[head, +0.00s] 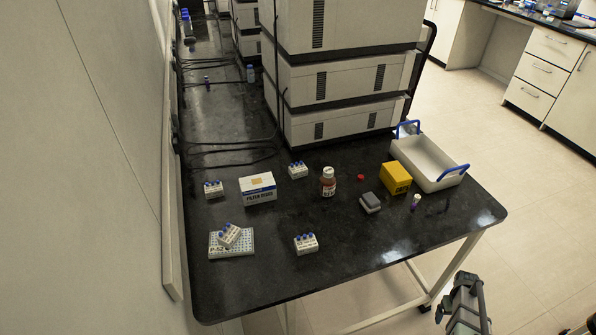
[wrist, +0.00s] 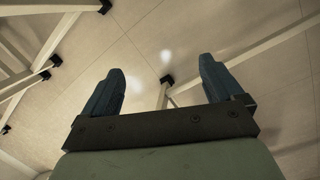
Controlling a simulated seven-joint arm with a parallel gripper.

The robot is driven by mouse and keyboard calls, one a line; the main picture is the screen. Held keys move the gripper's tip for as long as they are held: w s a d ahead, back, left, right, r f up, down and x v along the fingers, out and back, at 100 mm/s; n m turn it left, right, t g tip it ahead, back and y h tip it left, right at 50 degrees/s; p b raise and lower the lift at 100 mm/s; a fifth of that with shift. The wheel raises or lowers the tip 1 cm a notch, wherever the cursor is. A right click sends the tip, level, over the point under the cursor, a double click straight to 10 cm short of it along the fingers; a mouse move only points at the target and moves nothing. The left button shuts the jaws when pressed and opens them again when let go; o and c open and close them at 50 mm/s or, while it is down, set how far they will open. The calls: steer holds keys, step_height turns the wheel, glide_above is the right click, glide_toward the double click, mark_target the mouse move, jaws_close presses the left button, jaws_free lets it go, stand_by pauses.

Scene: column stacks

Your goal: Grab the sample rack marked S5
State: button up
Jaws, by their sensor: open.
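Several small white sample racks with blue-capped tubes stand on the black bench in the head view. One rack (head: 213,189) is at the left, one (head: 298,170) is behind the middle, and one (head: 306,244) is near the front. Another rack (head: 229,236) sits tilted on a tip box (head: 234,247) at the front left. Their markings are too small to read, so I cannot tell which is S5. My gripper (wrist: 160,82) is open and empty in the wrist view, over the floor and away from the racks. Part of my arm shows at the lower right of the head view.
A white filter box (head: 258,189), brown bottle (head: 328,182), grey block (head: 370,203), yellow box (head: 396,178) and blue-handled tray (head: 432,165) stand on the bench. Stacked instruments (head: 340,80) rise behind. Bench legs (wrist: 40,45) show in the wrist view.

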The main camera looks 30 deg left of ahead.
steer(key=w+d+r+n+t+h, duration=0.1)
steer(key=w+d+r, duration=0.55)
steer(key=w, duration=0.35)
steer(key=w+d+r+n+t+h, duration=0.1)
steer(key=w+d+r+t, duration=0.1)
steer(key=w+d+r, duration=0.45)
steer(key=w+d+r+n+t+h, duration=0.1)
steer(key=w+d+r, duration=0.45)
steer(key=w, duration=0.75)
steer(key=w+a+r+t, duration=0.1)
steer(key=w+a+r, duration=0.2)
steer(key=w+r, duration=0.7)
steer(key=w+a+r, duration=0.2)
steer(key=a+r, duration=0.7)
steer(key=a+r+m+y, duration=0.1)
steer(key=a+r, duration=0.2)
steer(key=a, duration=0.5)
steer(key=a+r+m, duration=0.1)
steer(key=a+r, duration=0.2)
steer(key=a, duration=0.5)
step_height(320, 180, up, 4)
steer(key=n+g+y, duration=0.4)
steer(key=n, duration=0.1)
glide_above(297, 164)
step_height(297, 164, down, 13)
steer(key=shift+r, duration=0.1)
